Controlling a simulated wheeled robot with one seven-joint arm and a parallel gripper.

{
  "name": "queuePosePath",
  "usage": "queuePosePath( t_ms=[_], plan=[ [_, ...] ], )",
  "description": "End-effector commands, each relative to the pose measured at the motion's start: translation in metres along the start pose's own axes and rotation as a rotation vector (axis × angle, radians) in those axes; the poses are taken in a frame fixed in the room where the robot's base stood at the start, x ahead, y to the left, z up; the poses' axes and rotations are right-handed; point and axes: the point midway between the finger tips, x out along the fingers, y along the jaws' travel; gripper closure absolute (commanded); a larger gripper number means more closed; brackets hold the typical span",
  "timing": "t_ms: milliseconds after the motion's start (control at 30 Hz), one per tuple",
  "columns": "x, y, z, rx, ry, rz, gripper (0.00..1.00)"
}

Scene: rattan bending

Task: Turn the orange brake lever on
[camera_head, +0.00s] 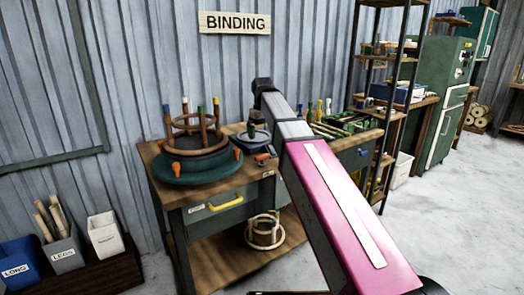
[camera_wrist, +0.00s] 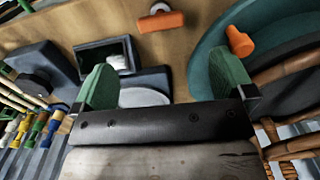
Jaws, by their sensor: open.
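An orange lever (camera_head: 263,157) sits on the bench top near its front edge, just right of the round green turntable (camera_head: 178,177). In the wrist view an orange handle on a pale mount (camera_wrist: 160,19) lies at the top middle, beyond my fingertips and apart from them; it appears to be the same lever. My gripper (camera_wrist: 165,78) is open, its two green fingers wide apart with nothing gripped.
A chair frame of bent rattan (camera_head: 192,126) stands on the turntable, with orange clamps (camera_wrist: 240,42) at the rim. A grey device with a dark screen (camera_wrist: 108,55) and a pale disc (camera_wrist: 143,97) lie near my fingers. Coloured-handled tools (camera_wrist: 38,128) stand at the wrist view's left.

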Motion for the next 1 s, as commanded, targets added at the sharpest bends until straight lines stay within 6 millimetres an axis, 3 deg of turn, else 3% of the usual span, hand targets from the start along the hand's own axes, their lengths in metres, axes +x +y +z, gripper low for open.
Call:
queuePosePath(
  t_ms=[167,700,1000],
  plan=[
    [-0.001,-0.003,-0.001,-0.008,-0.001,-0.001,0.0],
    [0.08,-0.002,-0.001,-0.007,-0.002,-0.001,0.0],
    [0.101,-0.002,-0.001,-0.007,0.0,0.0,0.0]
  ],
)
